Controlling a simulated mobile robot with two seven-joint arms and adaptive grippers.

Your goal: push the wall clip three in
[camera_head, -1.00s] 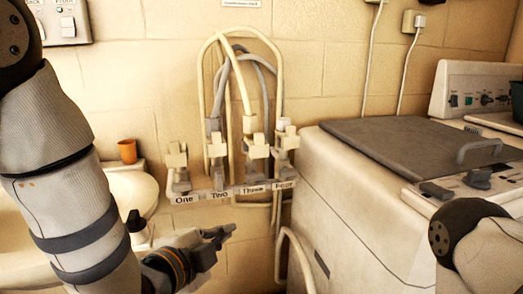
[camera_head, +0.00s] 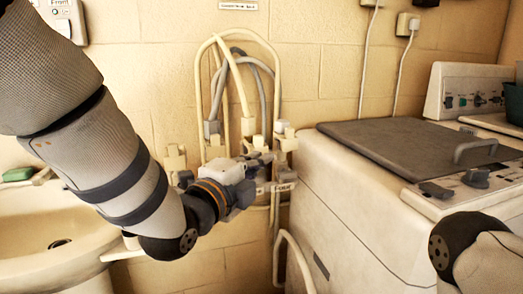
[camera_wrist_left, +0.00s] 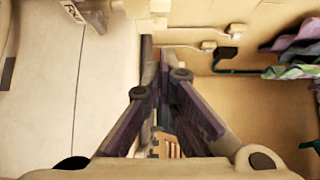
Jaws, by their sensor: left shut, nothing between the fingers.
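My left gripper (camera_head: 262,158) is shut and empty, in front of the row of wall clips with its tips pointing right. It covers most of wall clip three (camera_head: 256,140), whose pale upper part shows just above the fingers. I cannot tell whether the fingers touch it. Clip four (camera_head: 284,138) stands right of the tips, above its label (camera_head: 284,187). Clip one (camera_head: 175,158) shows to the left, behind my wrist. In the left wrist view the fingers (camera_wrist_left: 164,58) come together near pale clip parts (camera_wrist_left: 215,45). My right gripper is out of view; only part of that arm shows.
Pale and grey hoses (camera_head: 240,60) loop above the clips along the tiled wall. A washing machine with a grey lid (camera_head: 400,145) stands close on the right. A white basin (camera_head: 40,220) is at the left, with a green soap (camera_head: 18,174) on it.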

